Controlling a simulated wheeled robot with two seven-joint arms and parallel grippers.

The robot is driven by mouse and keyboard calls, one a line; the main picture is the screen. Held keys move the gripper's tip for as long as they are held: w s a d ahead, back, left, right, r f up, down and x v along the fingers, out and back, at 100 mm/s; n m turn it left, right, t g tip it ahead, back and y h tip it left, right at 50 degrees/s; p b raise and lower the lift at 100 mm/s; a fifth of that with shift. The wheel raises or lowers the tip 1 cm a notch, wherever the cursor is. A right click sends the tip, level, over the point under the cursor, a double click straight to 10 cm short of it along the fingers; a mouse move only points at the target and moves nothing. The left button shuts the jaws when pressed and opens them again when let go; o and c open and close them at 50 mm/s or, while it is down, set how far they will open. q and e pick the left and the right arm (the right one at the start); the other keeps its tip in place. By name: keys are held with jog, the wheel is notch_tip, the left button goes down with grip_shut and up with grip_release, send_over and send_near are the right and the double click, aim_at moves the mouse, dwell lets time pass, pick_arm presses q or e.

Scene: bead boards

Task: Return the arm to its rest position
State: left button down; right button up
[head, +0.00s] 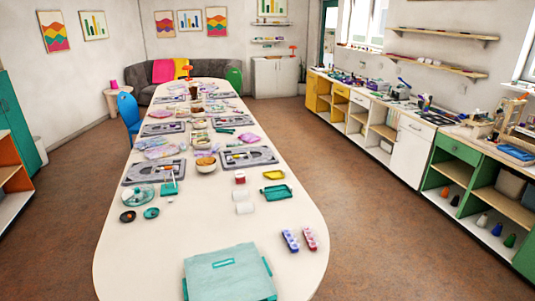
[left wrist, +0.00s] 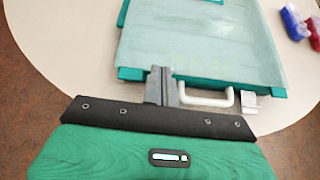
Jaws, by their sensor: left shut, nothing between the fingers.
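My left gripper (left wrist: 160,82) shows in the left wrist view with its dark fingers shut and nothing between them. In that picture its fingertips overlap the near edge of a pale teal case (left wrist: 190,35), just left of the case's white handle (left wrist: 210,98). I cannot tell how far above the case they are. In the head view the teal case (head: 225,275) lies at the near end of the long cream table (head: 130,262). Neither arm shows in the head view, and my right gripper is in neither view.
Blue and red pill boxes (head: 290,240) lie right of the case. Beyond are a green tray (head: 277,192), white rolls, grey bead boards (head: 248,157) and a wooden bowl (head: 206,165). The table around the case is mostly clear. Cabinets (head: 410,150) line the right wall.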

pick_arm(q)
notch_tip(320, 180, up, 11)
jog(key=d+m+t+h, duration=0.2)
jog(key=m+t+h, duration=0.3)
jog(key=m, duration=0.5)
jog(key=s+d+r+m+g+h, duration=0.1)
jog(key=s+d+r+m+h, duration=0.25)
jog(key=m, duration=0.45)
jog(key=s+d+r+m+h, duration=0.25)
jog(key=s+m+h, duration=0.2)
jog(key=m, duration=0.35)
jog(key=s+a+f+m+g+y, duration=0.2)
jog(key=s+f+m+g, duration=0.2)
jog(key=s+m+g, duration=0.6)
jog(key=s+a+m+g+y, duration=0.2)
jog(key=s+a+m+y, duration=0.45)
jog(key=s+a, duration=0.6)
notch_tip(320, 180, down, 29)
jog(key=d, duration=0.1)
jog(key=s+a+f+g, duration=0.2)
jog(key=s+a+f, duration=0.1)
jog(key=s+f, duration=1.7)
notch_tip(320, 180, down, 2)
jog(key=shift+a+f+y+b, duration=0.25)
jog(key=shift+y+b, duration=0.1)
jog(key=shift+b, duration=0.1)
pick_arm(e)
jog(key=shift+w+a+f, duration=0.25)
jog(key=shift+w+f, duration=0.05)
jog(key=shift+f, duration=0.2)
